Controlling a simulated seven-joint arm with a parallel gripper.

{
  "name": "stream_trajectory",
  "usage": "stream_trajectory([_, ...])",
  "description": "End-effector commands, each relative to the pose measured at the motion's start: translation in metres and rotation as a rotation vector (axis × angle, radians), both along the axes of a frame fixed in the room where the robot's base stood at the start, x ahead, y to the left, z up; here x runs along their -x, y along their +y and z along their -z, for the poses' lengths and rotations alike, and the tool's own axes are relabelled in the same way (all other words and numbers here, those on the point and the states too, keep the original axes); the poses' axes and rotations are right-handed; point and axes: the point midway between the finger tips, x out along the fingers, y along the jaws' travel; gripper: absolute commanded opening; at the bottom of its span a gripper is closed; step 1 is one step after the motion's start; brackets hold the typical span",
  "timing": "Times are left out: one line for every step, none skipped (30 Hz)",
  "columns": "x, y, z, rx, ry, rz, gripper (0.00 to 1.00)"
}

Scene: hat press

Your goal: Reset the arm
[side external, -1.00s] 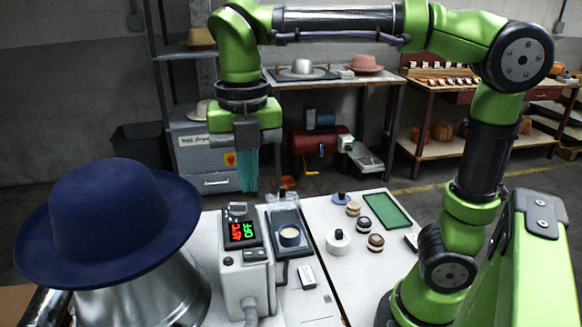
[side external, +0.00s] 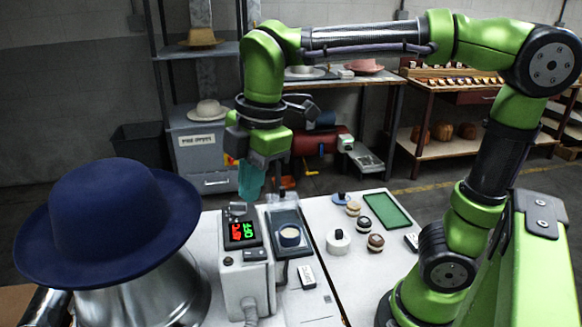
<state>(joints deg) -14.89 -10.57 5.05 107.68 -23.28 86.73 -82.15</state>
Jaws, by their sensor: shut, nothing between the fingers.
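The control box has a dark display (side external: 242,233) with red and green characters. A navy blue hat (side external: 110,215) sits on a metal form (side external: 145,290) at the left, apart from my gripper.
A dark tray with a small cup (side external: 289,236) stands right of the box. Several round knobs (side external: 338,241) and a green mat (side external: 386,210) lie on the white table (side external: 375,275). Shelves and benches with hats stand behind.

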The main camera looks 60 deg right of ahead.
Motion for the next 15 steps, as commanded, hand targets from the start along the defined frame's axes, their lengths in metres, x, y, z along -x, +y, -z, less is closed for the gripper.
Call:
stream_trajectory([0.004,-0.006,0.004,-0.036,-0.015,0.132,0.00])
stream_trajectory([0.005,-0.009,0.006,-0.062,-0.023,0.218,0.00])
stream_trajectory([0.007,-0.013,0.010,-0.100,-0.035,0.334,0.00])
stream_trajectory([0.009,-0.016,0.012,-0.130,-0.043,0.422,0.00])
stream_trajectory([0.011,-0.019,0.014,-0.162,-0.050,0.510,0.00])
stream_trajectory([0.014,-0.024,0.018,-0.207,-0.058,0.629,0.00])
stream_trajectory([0.016,-0.027,0.020,-0.243,-0.066,0.719,0.00])
stream_trajectory([0.019,-0.031,0.023,-0.282,-0.071,0.809,0.00])
stream_trajectory([0.022,-0.036,0.026,-0.335,-0.077,0.929,0.00])
stream_trajectory([0.025,-0.040,0.028,-0.378,-0.081,1.018,0.00])
stream_trajectory([0.028,-0.044,0.031,-0.420,-0.085,1.104,0.00])
stream_trajectory([0.032,-0.050,0.034,-0.478,-0.089,1.212,0.00])
stream_trajectory([0.035,-0.054,0.037,-0.521,-0.091,1.289,0.00])
stream_trajectory([0.039,-0.058,0.039,-0.565,-0.094,1.363,0.00])
stream_trajectory([0.044,-0.064,0.043,-0.623,-0.097,1.454,0.00])
